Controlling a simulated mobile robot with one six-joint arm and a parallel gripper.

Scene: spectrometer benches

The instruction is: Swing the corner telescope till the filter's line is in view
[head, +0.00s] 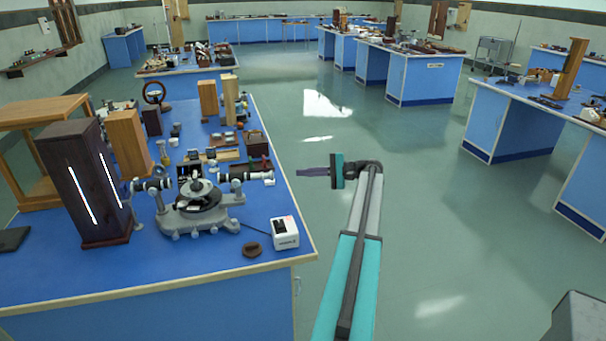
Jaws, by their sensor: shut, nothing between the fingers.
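A grey spectrometer (198,208) stands near the front right corner of the blue bench, with a round table in its middle. Its telescope (250,177) is the tube on the right side, with a light eyepiece end pointing right. Another tube (150,184) on the left side points at a tall dark lamp housing (85,200) with bright slits. I cannot pick out the filter or any line in the telescope. My gripper (302,172) is shut and empty. It is over the aisle, to the right of the eyepiece and apart from it, pointing left.
A white box (285,233) with a cable and a dark ring (252,249) lie near the bench's front right corner. Wooden boxes and small instruments crowd the bench behind the spectrometer. The floor (420,240) right of the bench is clear up to the other benches (515,125).

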